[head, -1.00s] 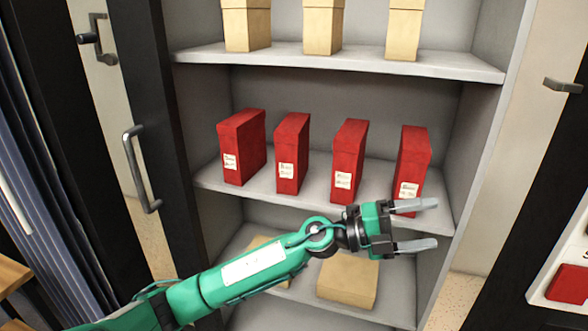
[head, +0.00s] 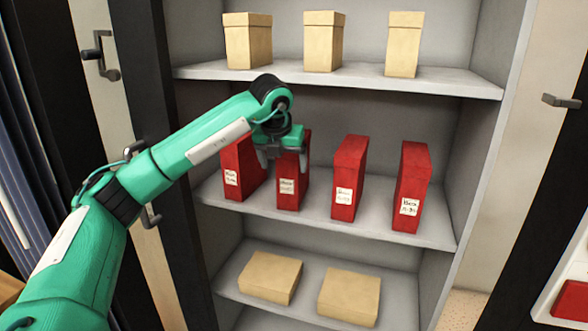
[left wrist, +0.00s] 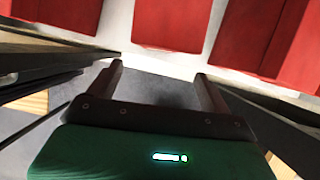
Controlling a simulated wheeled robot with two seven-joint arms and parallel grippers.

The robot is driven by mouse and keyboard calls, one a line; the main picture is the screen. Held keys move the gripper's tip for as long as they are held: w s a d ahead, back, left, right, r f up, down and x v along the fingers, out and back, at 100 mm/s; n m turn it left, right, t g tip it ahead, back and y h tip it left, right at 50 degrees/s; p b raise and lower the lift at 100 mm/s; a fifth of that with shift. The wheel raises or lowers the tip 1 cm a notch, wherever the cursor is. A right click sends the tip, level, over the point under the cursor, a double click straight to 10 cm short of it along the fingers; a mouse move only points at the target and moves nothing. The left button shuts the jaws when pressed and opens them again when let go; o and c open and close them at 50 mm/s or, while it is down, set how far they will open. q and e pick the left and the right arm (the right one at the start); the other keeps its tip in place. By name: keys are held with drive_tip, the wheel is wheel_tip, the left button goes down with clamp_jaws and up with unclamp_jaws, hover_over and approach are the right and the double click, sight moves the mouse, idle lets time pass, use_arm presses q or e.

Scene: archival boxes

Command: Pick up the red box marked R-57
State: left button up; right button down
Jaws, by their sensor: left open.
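Several upright red boxes stand in a row on the middle shelf: the leftmost (head: 240,178), the second (head: 290,195), the third (head: 348,178) and the rightmost (head: 411,185). Each has a white label, too small to read surely, so I cannot tell which is R-57. My left gripper (head: 281,158) is open in front of the second box's upper part and hides some of it and of the leftmost box. In the left wrist view, the open fingers (left wrist: 160,80) have nothing between them; red boxes (left wrist: 172,22) show beyond them. My right gripper is not in view.
The middle shelf (head: 385,222) has gaps between boxes. Tan boxes stand on the upper shelf (head: 345,80), close above my left wrist, and tan boxes (head: 349,296) lie below. A door handle (head: 150,215) is by my arm. Another red object (head: 572,300) is at lower right.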

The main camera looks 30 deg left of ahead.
sight(287, 180)
use_arm(q)
drive_tip(key=shift+w+a+f, duration=0.15)
drive_tip(key=shift+a+f, duration=0.05)
drive_tip(key=shift+f, duration=0.2)
drive_tip(key=x, duration=0.4)
drive_tip(key=p+x, duration=0.1)
drive_tip(key=x, duration=0.1)
drive_tip(key=shift+w+f, duration=0.1)
drive_tip(key=shift+w, duration=0.25)
drive_tip(key=c, duration=1.4)
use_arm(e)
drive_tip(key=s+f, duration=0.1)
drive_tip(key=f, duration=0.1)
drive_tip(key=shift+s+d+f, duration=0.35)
